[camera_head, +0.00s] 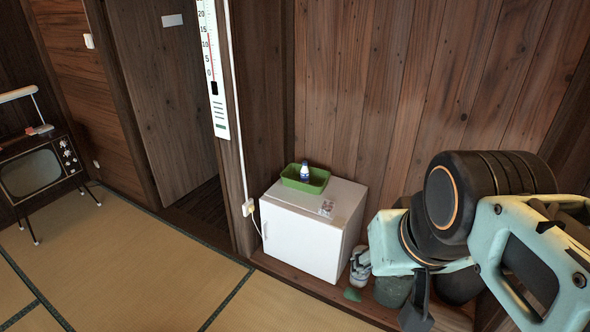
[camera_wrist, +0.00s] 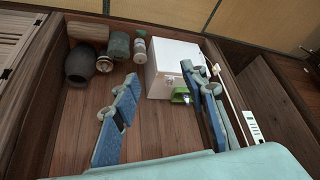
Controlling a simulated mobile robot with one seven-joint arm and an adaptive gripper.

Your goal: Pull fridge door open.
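The small white fridge (camera_head: 309,230) stands against the wooden wall in the head view. Its front door (camera_head: 299,243) looks shut, with a small dark mark like a handle (camera_head: 265,229) near its left edge. The fridge also shows in the wrist view (camera_wrist: 168,62), beyond the fingers and partly hidden by the right one. My gripper (camera_wrist: 162,74) is open, its two blue-grey fingers wide apart with nothing held between them. It appears apart from the fridge. In the head view my arm is at the right, and the fingertips cannot be made out clearly.
A green tray (camera_head: 314,186) with a blue-and-white bottle (camera_head: 305,172) sits on the fridge. Pots and jars (camera_head: 393,290) stand to its right. A cable and wall thermometer (camera_head: 212,70) are at its left. An old television (camera_head: 32,172) stands far left. Tatami in front is clear.

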